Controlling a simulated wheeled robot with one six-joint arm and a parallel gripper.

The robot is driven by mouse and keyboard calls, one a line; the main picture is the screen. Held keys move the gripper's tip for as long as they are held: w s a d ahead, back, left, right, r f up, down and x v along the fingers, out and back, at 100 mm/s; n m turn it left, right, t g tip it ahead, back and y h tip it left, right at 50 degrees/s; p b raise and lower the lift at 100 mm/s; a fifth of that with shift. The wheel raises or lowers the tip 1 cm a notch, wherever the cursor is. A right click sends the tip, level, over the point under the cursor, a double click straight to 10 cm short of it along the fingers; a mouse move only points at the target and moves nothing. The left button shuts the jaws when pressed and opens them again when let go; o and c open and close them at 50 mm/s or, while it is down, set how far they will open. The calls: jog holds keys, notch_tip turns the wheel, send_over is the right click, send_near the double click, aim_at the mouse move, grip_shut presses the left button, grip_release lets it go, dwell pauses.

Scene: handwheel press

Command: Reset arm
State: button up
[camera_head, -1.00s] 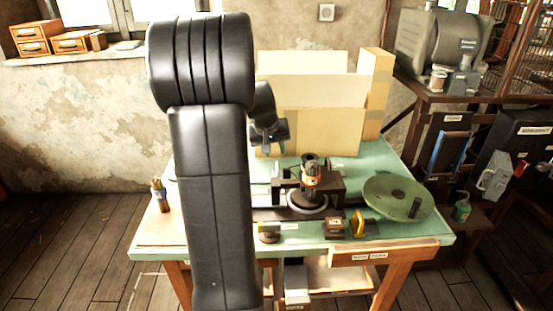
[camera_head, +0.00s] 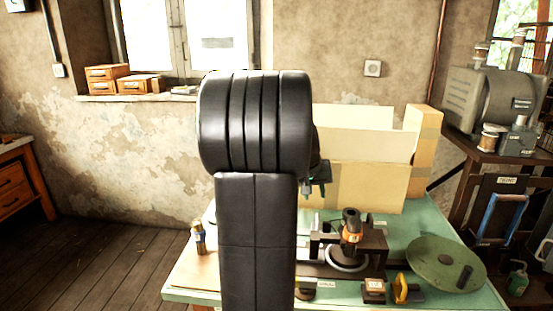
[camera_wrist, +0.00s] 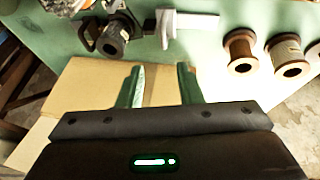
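My gripper (camera_wrist: 160,88) is open in the wrist view, with two green fingers apart and nothing between them. Behind the fingers is the cardboard box, and the green table top lies beyond. In the head view my black arm stands up in front of the table, and a small part of my gripper shows past its right edge, beside the open cardboard box (camera_head: 365,178). The handwheel press (camera_head: 350,228) stands on the table to the right of my arm. A green round wheel (camera_head: 432,258) lies at the table's right side.
A yellow object (camera_head: 401,288) and a small dark block (camera_head: 374,290) sit at the table's front. A small bottle (camera_head: 198,238) stands at the left. Several spools (camera_wrist: 240,50) show in the wrist view. A side shelf with a grey machine (camera_head: 490,102) stands at the right. Floor at left is clear.

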aim_at(318, 218)
jog(key=x, duration=1.2)
jog(key=shift+w+a+f, duration=0.15)
jog(key=shift+f, duration=0.05)
jog(key=shift+a, duration=0.45)
jog(key=shift+r, duration=0.1)
